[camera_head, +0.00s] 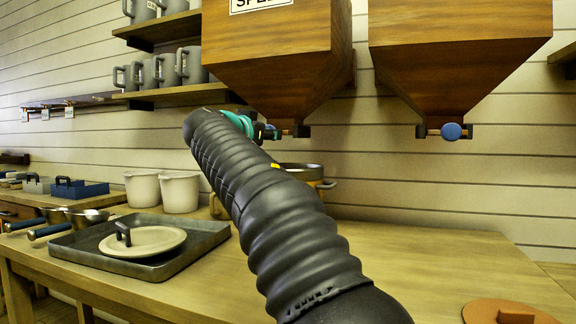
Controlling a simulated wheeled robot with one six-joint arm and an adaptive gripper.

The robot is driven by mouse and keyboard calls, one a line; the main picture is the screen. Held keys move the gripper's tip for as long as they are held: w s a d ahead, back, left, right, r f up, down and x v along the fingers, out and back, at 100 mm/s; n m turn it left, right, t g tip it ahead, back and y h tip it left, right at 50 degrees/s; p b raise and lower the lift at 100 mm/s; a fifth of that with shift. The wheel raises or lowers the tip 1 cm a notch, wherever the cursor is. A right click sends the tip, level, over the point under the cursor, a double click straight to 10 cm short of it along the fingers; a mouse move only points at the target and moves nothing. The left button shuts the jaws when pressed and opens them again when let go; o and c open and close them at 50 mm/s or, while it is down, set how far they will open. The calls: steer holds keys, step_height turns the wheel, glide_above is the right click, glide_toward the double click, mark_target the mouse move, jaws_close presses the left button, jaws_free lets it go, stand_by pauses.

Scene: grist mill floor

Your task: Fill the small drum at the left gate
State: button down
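The left wooden hopper (275,60) hangs over the table, with its gate (301,131) at the bottom tip. My gripper (268,131) is at the left side of this gate, mostly hidden behind my black arm; a teal part shows at the wrist. I cannot tell whether its fingers are open or shut, or touch the gate. A round metal vessel (304,170) with a brass-coloured side handle stands below the left gate, partly hidden by my arm; it may be the small drum. Its contents are not visible. No falling grain shows.
The right hopper (460,45) has a blue gate knob (451,131). Left of my arm are two white pots (180,192) and a grey tray (205,233) holding a round lid (143,241). A reddish-brown disc (505,312) lies front right. The table's right half is mostly clear.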

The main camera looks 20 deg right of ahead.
steer(key=shift+r, duration=0.1)
steer(key=shift+w+d, duration=0.15)
steer(key=shift+w, duration=0.05)
steer(key=shift+w+d, duration=0.15)
stand_by(0.3)
steer(key=shift+w, duration=0.1)
stand_by(0.4)
steer(key=shift+f+b, duration=0.2)
steer(key=shift+b, duration=0.15)
